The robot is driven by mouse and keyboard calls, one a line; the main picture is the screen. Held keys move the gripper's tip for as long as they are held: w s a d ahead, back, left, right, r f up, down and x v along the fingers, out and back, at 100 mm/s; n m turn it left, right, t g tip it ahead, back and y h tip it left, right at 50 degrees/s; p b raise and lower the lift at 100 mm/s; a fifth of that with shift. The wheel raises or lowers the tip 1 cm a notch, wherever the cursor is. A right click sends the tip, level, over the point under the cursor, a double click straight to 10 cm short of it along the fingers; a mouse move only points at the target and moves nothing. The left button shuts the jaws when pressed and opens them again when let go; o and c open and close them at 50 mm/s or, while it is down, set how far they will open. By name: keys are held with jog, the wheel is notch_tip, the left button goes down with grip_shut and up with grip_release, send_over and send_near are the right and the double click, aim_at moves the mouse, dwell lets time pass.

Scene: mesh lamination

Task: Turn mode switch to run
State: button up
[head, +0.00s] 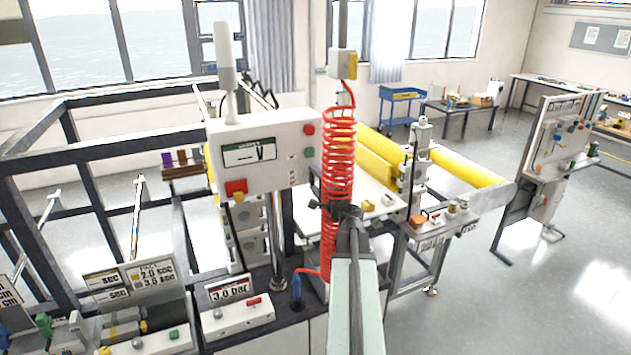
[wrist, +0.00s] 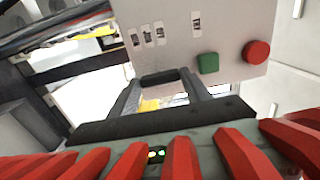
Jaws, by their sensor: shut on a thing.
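The grey-white control panel (head: 265,150) stands at centre-left in the head view. It carries a meter, a red button and a green button on its right side, and a red-and-yellow part (head: 237,188) at lower left. I cannot tell which part is the mode switch. In the wrist view the panel (wrist: 178,50) shows turned, with a green button (wrist: 208,63), a red button (wrist: 256,52) and small dark switches or labels (wrist: 147,35). My gripper (wrist: 162,84) is at the panel's edge, its two fingers around a dark piece (wrist: 160,77) that I cannot identify.
Red coils (wrist: 180,160) cross the wrist view's bottom. Yellow rollers (head: 465,166) stand to the right. Open floor lies at far right.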

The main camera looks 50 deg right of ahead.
dwell(0.4)
jog(key=o, duration=1.4)
jog(key=shift+c, duration=0.2)
